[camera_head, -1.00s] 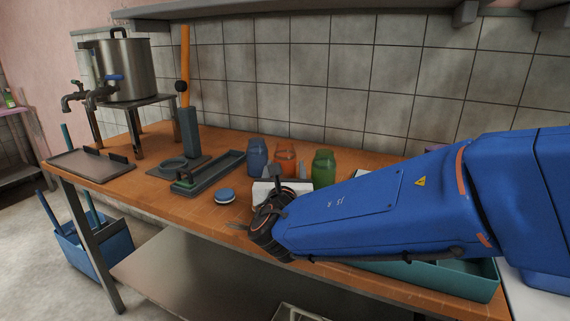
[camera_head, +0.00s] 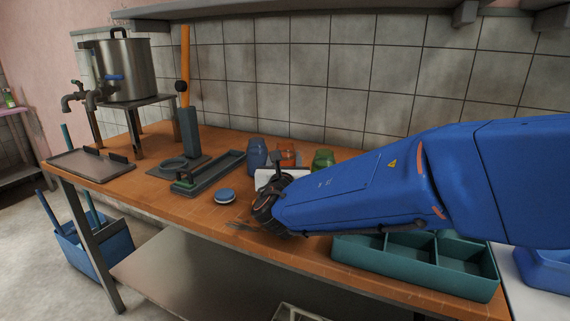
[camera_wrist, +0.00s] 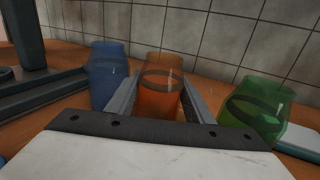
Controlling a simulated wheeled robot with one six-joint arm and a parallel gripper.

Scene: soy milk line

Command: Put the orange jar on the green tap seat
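The orange jar (camera_head: 288,156) stands on the wooden bench between a blue jar (camera_head: 257,153) and a green jar (camera_head: 323,158). In the wrist view the orange jar (camera_wrist: 160,92) is between the two fingers of my gripper (camera_wrist: 161,97), which are open with a visible gap at its sides. The blue jar (camera_wrist: 106,76) is just left of the fingers, the green jar (camera_wrist: 255,110) to the right.
A steel pot (camera_head: 124,68) stands on a raised stand at back left. A press with an orange lever (camera_head: 185,55) and a long dark tray (camera_head: 215,174) lie between it and the jars. A blue lid (camera_head: 224,195) and a teal divided crate (camera_head: 415,278) are near the front edge.

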